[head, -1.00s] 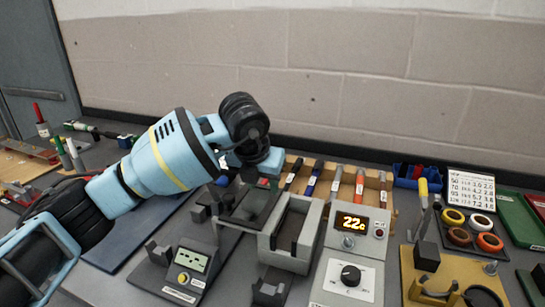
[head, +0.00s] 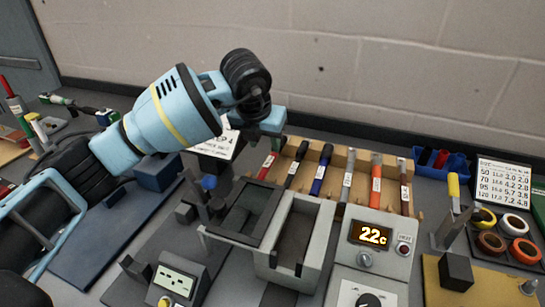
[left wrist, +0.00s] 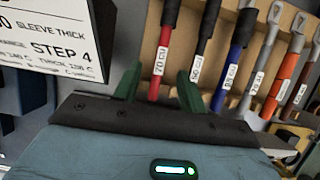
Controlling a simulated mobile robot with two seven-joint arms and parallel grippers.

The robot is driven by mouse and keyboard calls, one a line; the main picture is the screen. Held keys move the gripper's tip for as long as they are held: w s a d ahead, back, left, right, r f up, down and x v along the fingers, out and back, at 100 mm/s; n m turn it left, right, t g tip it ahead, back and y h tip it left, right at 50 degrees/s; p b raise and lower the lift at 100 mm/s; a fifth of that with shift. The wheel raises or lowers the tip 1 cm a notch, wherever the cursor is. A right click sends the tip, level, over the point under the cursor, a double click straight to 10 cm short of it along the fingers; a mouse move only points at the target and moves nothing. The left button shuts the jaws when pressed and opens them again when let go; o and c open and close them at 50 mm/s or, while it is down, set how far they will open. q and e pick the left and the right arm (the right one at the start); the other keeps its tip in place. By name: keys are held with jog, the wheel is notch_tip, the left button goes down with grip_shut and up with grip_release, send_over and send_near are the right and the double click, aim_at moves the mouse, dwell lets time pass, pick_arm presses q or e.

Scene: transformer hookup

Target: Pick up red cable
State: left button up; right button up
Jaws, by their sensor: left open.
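The red cable (head: 268,163) stands at the left end of a wooden rack, tilted, with a white label and a black upper end. In the left wrist view the red cable (left wrist: 163,48) shows just beyond my left gripper (left wrist: 158,88), whose two green fingers are apart. The cable lies in line with the gap between them, nearer the left finger. I cannot tell whether its lower end is between the fingers. In the head view my left gripper (head: 268,137) is above and partly in front of the cable's top. My right gripper is not in view.
Black, blue, orange and brown-red cables stand in the same wooden rack (head: 418,207), close to the right of the red one. A STEP 4 sign (left wrist: 55,35) is close on the left. A grey heater unit (head: 388,224) and open tray (head: 333,225) stand in front.

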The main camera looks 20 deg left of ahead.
aim_at(270, 159)
pick_arm(q)
jog(key=shift+w+f, duration=0.35)
jog(key=shift+f, duration=0.3)
jog(key=shift+x, duration=2.55)
jog(key=shift+d, duration=0.15)
grip_shut()
